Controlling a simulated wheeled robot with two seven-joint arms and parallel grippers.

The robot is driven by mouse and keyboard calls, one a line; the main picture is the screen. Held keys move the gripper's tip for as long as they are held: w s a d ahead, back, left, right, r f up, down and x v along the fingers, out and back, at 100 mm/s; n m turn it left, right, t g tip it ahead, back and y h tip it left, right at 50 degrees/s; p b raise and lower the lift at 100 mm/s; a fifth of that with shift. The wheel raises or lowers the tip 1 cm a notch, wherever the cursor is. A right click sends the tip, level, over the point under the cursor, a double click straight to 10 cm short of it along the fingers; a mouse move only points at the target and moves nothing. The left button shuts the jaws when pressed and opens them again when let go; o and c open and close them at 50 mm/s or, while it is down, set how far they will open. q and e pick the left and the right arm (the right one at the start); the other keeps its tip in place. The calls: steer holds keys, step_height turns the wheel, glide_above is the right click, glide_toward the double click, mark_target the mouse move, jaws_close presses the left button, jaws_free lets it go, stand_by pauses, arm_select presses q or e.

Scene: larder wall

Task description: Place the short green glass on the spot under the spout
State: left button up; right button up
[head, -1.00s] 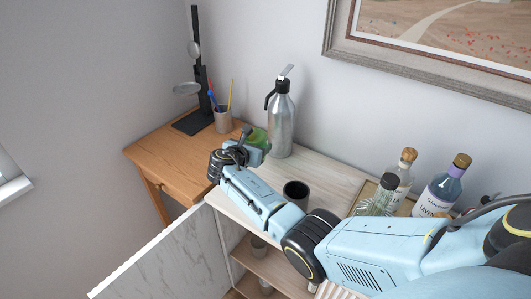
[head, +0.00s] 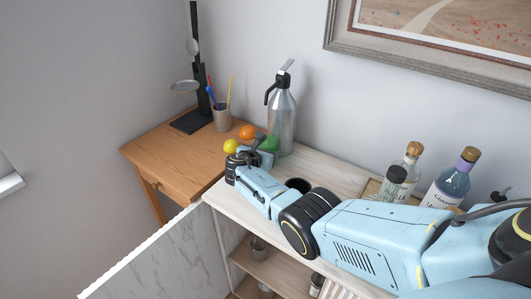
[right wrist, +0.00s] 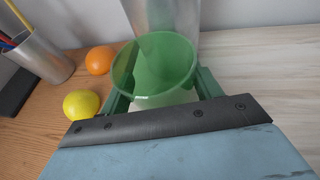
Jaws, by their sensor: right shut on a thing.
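The short green glass (right wrist: 155,75) is between the fingers of my right gripper (right wrist: 158,88) in the right wrist view, its open rim facing up. In the head view the green glass (head: 268,144) shows only partly behind my right gripper (head: 260,148). The gripper is shut on it. A silver metal dispenser (head: 283,120) with a dark spout and a lever on top stands at the back, right beside the glass. Its metal body (right wrist: 165,14) is just behind the glass in the wrist view. The spot under the spout cannot be made out. My left gripper is not in view.
An orange (head: 247,132) and a lemon (head: 231,146) lie on the wooden table left of the gripper. A pencil cup (head: 222,118) stands behind them. A dark cup (head: 299,186) is partly hidden by my arm. Bottles (head: 449,186) stand at right.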

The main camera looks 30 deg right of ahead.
steer(key=shift+f, duration=0.15)
steer(key=o, duration=1.2)
steer(key=shift+c, duration=0.2)
steer(key=shift+s+a+r, duration=0.1)
steer(key=shift+r, duration=0.2)
steer(key=p+v, duration=0.4)
steer(key=v, duration=0.7)
steer(key=shift+f+p, duration=0.1)
steer(key=shift+p, duration=0.2)
steer(key=shift+s+a, duration=0.15)
steer(key=shift+a, duration=0.15)
steer(key=shift+r, duration=0.25)
